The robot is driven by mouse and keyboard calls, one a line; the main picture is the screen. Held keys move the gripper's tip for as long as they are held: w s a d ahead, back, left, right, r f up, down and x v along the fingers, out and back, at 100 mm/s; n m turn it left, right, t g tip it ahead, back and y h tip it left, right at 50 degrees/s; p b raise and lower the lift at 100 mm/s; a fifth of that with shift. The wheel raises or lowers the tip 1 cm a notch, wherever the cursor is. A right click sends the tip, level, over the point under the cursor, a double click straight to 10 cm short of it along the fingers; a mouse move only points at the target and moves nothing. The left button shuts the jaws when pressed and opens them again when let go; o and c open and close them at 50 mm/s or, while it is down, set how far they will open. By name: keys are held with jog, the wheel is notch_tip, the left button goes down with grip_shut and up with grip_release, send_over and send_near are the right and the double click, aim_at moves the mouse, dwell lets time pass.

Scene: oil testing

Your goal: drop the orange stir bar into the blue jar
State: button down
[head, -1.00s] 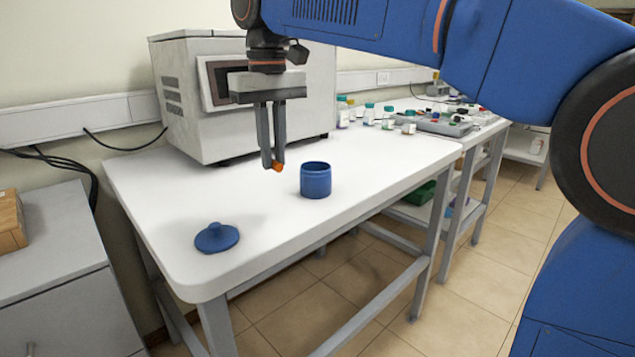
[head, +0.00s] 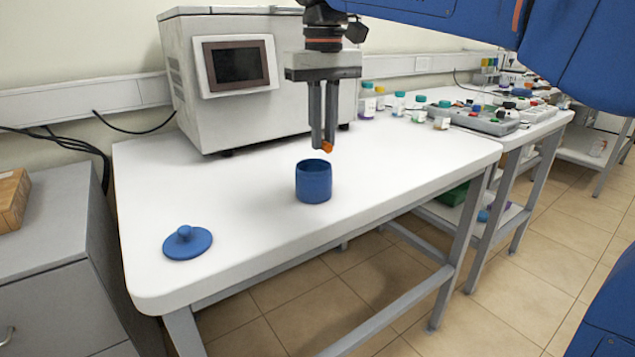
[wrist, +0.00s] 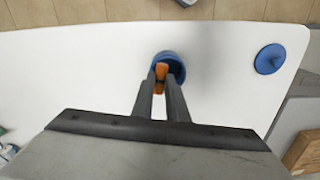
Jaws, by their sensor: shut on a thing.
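My gripper (head: 323,148) points down and is shut on the orange stir bar (head: 327,147). The bar shows between the fingertips, also in the wrist view (wrist: 160,76). The blue jar (head: 313,183) stands open and upright on the white table. In the head view the fingertips and bar are above the jar, a little toward the back right of its mouth. In the wrist view the bar overlaps the left part of the jar's mouth (wrist: 178,68). The jar's inside is mostly hidden.
The blue lid (head: 188,243) lies on the table at the front left. A large grey-white machine (head: 232,90) stands behind the gripper. Several small bottles (head: 400,104) stand toward the back right. The table (head: 235,220) between lid and jar is bare.

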aim_at(323, 140)
jog(key=shift+f, duration=1.7)
jog(key=c, duration=1.7)
grip_release()
jog(key=shift+o, duration=0.2)
jog(key=shift+r, duration=0.1)
notch_tip(323, 140, up, 12)
